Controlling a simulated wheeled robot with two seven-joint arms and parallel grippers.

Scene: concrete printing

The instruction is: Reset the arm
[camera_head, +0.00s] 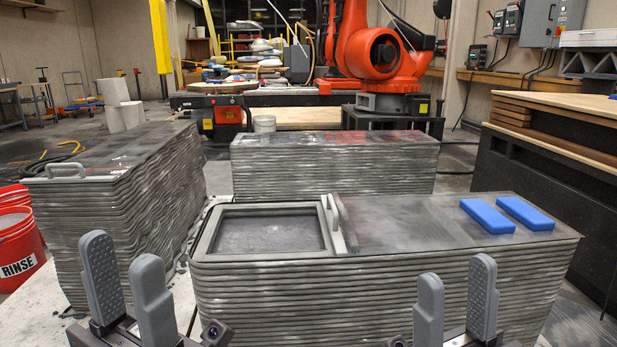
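My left gripper (128,296) is at the bottom left, its two grey fingers upright and apart with nothing between them. My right gripper (456,306) is at the bottom right, its fingers also upright, apart and empty. Neither appears to hold anything. The lower parts of both grippers are cut off by the bottom edge of the picture.
Two blue bars (487,215) (524,212) lie on the near block's right side. A grey frame (205,235) and a grey handle piece (345,225) lie on its left. Other layered blocks (140,205) (330,170) stand left and behind. A red bucket (18,245) is far left.

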